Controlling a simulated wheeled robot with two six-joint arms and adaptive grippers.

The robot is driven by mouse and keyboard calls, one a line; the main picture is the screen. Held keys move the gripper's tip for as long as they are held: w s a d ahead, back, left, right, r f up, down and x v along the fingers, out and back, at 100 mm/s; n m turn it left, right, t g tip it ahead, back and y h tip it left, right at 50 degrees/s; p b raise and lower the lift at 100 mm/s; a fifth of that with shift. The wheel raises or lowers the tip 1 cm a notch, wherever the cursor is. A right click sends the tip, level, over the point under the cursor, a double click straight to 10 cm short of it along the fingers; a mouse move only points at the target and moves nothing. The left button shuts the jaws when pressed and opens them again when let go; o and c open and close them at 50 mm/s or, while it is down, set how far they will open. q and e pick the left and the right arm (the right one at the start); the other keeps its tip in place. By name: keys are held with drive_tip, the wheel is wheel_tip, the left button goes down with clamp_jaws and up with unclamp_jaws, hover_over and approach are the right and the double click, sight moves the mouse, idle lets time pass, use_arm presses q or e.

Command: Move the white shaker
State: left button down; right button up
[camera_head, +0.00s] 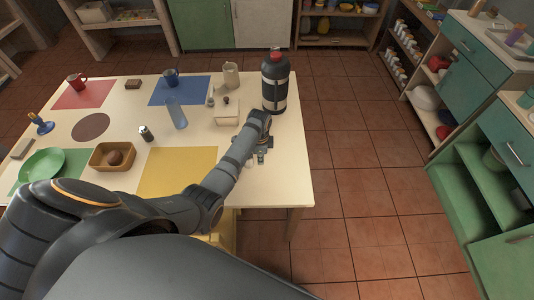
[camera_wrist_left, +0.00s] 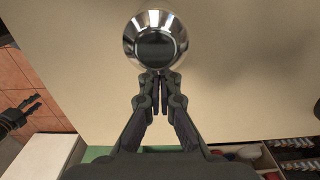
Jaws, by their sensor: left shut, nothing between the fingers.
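My left gripper (camera_head: 261,158) is low over the right part of the cream table, shut and empty. In the left wrist view its fingertips (camera_wrist_left: 158,76) meet just below a shiny, silver, round object with a dark centre (camera_wrist_left: 156,42). I cannot tell whether they touch it, or whether it is the white shaker. A small pale item (camera_head: 210,101) stands beside the white box, too small to identify. My right gripper (camera_wrist_left: 32,106) shows at the left of the left wrist view, beyond the table edge, its fingers apart and empty.
A black bottle with a red cap (camera_head: 275,82) stands at the table's back right. A beige pitcher (camera_head: 231,76), a white box (camera_head: 227,112), a blue glass (camera_head: 176,113) and a dark-topped silver shaker (camera_head: 146,134) stand further left. The yellow mat (camera_head: 175,172) is bare.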

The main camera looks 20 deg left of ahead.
use_arm(q)
drive_tip(key=shift+s+a, duration=0.3)
drive_tip(key=shift+a, duration=0.3)
use_arm(e)
drive_tip(key=shift+s+a+r, duration=0.15)
drive_tip(key=shift+s+r, duration=0.05)
drive_tip(key=shift+s, duration=0.55)
